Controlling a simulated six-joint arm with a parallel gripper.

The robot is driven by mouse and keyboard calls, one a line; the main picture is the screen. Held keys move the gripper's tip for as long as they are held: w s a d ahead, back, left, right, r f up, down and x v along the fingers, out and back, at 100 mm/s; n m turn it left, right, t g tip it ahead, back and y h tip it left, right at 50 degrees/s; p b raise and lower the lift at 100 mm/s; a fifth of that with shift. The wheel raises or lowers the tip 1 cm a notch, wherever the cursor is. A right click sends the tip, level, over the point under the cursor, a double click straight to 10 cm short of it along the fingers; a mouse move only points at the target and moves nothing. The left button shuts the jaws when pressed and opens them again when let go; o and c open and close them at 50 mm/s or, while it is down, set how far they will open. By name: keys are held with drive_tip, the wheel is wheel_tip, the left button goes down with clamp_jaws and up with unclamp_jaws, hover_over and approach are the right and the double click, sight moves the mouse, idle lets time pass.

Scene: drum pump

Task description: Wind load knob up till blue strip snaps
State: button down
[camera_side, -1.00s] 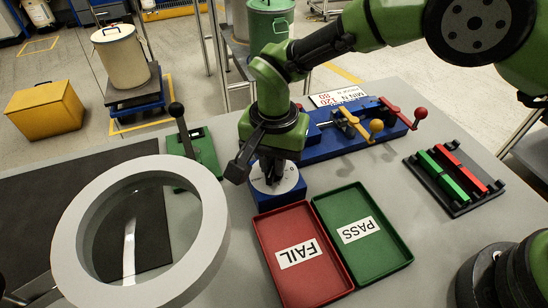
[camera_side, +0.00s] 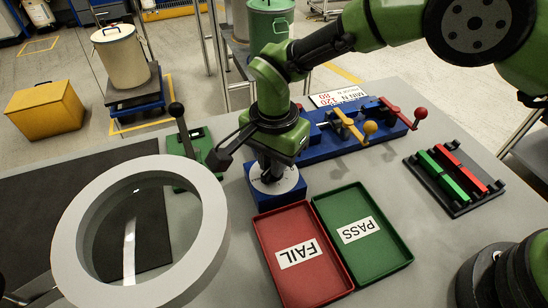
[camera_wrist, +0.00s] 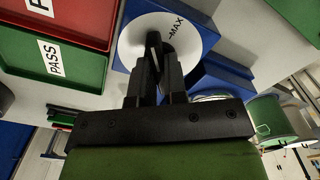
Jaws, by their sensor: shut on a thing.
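The load knob sits on a white dial (camera_side: 291,184) on a blue block (camera_side: 283,201), beside the blue test rig (camera_side: 335,147). The dial (camera_wrist: 128,42) also shows in the wrist view, with "MAX" printed near its edge. My gripper (camera_side: 268,176) points down at the dial's middle. In the wrist view my gripper (camera_wrist: 155,45) is shut on the dark knob, which is mostly hidden between the fingers. The rig carries a yellow-knobbed lever (camera_side: 369,127) and a red-knobbed lever (camera_side: 420,113). I cannot make out a blue strip; my wrist covers the rig's left end.
A red FAIL tray (camera_side: 318,277) and a green PASS tray (camera_side: 383,256) lie in front of the dial. A black rack (camera_side: 455,206) with green and red strips is at right. A large magnifier ring (camera_side: 78,222) and a green lever device (camera_side: 203,150) stand at left.

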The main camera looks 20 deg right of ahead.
drive_tip(key=c, duration=1.2)
unclamp_jaws()
drive_tip(key=shift+o, duration=0.2)
drive_tip(key=shift+r, duration=0.1)
wheel_tip(320, 180, up, 10)
